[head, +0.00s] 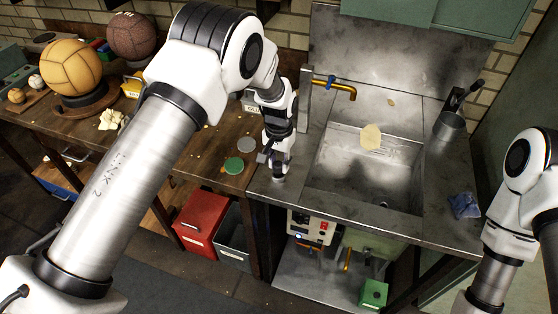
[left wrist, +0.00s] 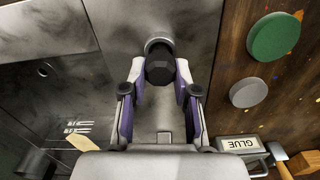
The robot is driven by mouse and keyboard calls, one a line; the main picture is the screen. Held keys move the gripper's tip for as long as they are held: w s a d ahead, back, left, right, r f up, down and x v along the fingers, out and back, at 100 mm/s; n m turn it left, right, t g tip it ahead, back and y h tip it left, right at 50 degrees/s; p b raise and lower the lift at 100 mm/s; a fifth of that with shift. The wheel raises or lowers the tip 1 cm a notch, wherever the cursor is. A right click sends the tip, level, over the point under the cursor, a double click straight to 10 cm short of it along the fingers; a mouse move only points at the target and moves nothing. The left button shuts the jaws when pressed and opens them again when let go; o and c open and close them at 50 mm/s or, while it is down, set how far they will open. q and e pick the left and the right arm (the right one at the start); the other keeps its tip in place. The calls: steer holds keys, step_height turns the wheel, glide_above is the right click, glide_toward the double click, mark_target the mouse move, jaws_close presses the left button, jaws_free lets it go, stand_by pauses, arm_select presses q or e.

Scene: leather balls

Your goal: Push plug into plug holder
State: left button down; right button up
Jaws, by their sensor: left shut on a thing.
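The black plug (left wrist: 160,70) is a dark, faceted piece between the fingers of my left gripper (left wrist: 161,84) in the left wrist view. The gripper is shut on it. A round grey metal ring, seemingly the plug holder (left wrist: 158,43), shows just beyond the plug on the steel counter. The plug overlaps the ring; I cannot tell how deep it sits. In the head view my left gripper (head: 274,158) points down at the counter's left front corner, with a small pale round piece, likely the holder (head: 279,179), under it. My right gripper is out of view.
The steel sink (head: 335,180) lies right of the gripper, with a yellowish disc (head: 371,136) in it. A brass tap (head: 338,88) stands behind. A green disc (head: 234,166) and a grey disc (head: 246,145) lie on the wooden bench to the left. A blue cloth (head: 464,205) lies right.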

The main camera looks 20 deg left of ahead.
mark_target(279, 162)
arm_select(q)
steer(key=shift+f, duration=0.45)
stand_by(0.4)
steer(key=c, duration=0.8)
jaws_free()
step_height(279, 162, up, 12)
